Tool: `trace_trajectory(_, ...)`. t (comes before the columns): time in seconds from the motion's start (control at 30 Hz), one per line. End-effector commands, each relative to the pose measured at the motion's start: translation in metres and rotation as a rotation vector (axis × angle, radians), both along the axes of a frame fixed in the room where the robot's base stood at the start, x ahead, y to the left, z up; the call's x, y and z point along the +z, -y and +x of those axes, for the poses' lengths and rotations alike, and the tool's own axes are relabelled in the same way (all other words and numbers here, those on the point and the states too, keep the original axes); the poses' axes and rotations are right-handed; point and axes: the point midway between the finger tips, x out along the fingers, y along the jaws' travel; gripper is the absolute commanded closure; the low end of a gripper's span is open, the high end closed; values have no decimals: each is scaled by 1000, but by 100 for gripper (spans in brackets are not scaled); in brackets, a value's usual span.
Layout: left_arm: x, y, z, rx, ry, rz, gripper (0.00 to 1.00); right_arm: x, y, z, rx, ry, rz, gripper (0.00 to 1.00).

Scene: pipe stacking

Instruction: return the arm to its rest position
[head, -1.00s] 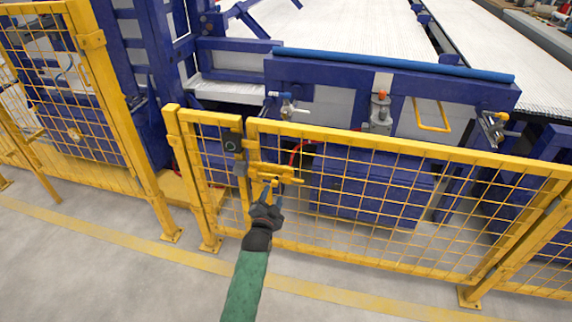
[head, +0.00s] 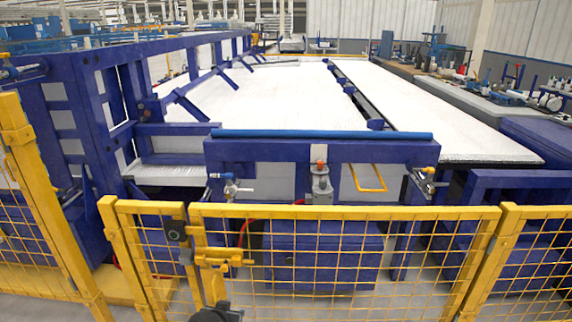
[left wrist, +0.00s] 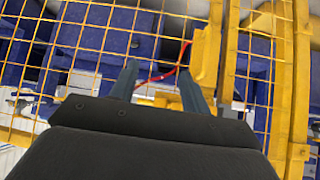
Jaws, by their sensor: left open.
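My left gripper (head: 216,308) is at the bottom edge of the head view, mostly cut off, just below the yellow latch (head: 222,258) on the gate. In the left wrist view my left gripper (left wrist: 160,80) has its two fingers spread apart, with nothing held between them. Beyond the fingers are the gate's wire mesh and a red cable (left wrist: 163,77) behind it. Whether the fingers touch the gate or latch cannot be told. My right gripper is in neither view.
The yellow mesh gate (head: 345,212) and fence (head: 28,160) stand close in front. Behind them is a blue machine frame (head: 320,150) with a long white bed (head: 270,90). Benches with equipment (head: 470,95) stand at the far right.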

Motion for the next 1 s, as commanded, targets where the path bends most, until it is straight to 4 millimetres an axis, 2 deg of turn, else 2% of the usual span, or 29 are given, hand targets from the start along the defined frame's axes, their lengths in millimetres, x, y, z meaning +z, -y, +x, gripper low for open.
trace_trajectory(0.03,9,3,-20,8,-57,-19,53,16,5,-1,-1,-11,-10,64)
trace_trajectory(0.17,23,10,-82,27,-216,-49,53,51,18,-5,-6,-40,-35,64)
trace_trajectory(0.2,28,12,-103,28,-262,-52,53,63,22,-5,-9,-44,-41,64)
trace_trajectory(0.4,47,20,-191,-8,-400,-30,53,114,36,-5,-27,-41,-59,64)
trace_trajectory(0.6,62,26,-259,-52,-452,-13,53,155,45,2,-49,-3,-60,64)
trace_trajectory(0.8,50,28,-320,-79,-553,2,53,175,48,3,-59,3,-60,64)
trace_trajectory(0.9,44,26,-339,-80,-587,6,53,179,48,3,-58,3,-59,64)
trace_trajectory(1.0,41,26,-349,-81,-605,5,53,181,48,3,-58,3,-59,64)
